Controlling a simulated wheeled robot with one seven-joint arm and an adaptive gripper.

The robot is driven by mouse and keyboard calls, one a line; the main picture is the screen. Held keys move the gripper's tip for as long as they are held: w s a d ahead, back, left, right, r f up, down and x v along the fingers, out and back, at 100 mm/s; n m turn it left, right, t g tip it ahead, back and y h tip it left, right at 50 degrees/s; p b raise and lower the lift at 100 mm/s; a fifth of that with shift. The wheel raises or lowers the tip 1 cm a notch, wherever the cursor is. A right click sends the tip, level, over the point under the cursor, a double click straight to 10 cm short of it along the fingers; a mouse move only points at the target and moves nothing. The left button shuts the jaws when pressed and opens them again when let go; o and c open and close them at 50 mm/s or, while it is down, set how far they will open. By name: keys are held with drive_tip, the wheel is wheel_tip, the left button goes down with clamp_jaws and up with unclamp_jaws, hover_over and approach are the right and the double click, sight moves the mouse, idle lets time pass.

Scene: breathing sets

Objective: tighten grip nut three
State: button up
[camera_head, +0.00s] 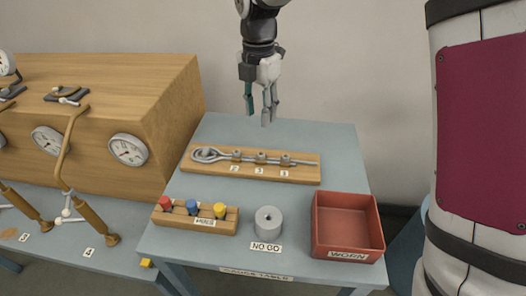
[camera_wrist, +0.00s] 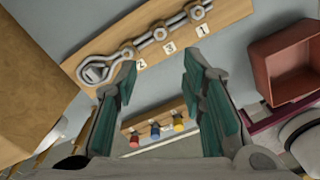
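A wooden board (camera_head: 195,168) on the grey-blue table carries a metal rod with a looped left end and three grip nuts. The tags below the nuts are small; they seem to read 2, 3 and 1 from left to right in the wrist view. The middle nut (camera_head: 260,158), above the tag that looks like 3, also shows in the wrist view (camera_wrist: 160,33). My gripper (camera_head: 258,113) hangs above and behind the board, fingers down, apart from it. In the wrist view its green-padded fingers (camera_wrist: 160,68) are spread with nothing between them.
A wooden rack (camera_head: 195,216) with red, blue and yellow pieces, a grey cylinder (camera_head: 268,222) tagged NO GO and a red tray (camera_head: 347,224) tagged WORN stand in front. A wooden cabinet with gauges (camera_head: 128,150) is left. A padded white column (camera_head: 480,130) is right.

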sight(260, 155)
wheel_tip(260, 155, down, 14)
drive_tip(key=shift+r, duration=0.1)
idle(0.5)
clamp_jaws()
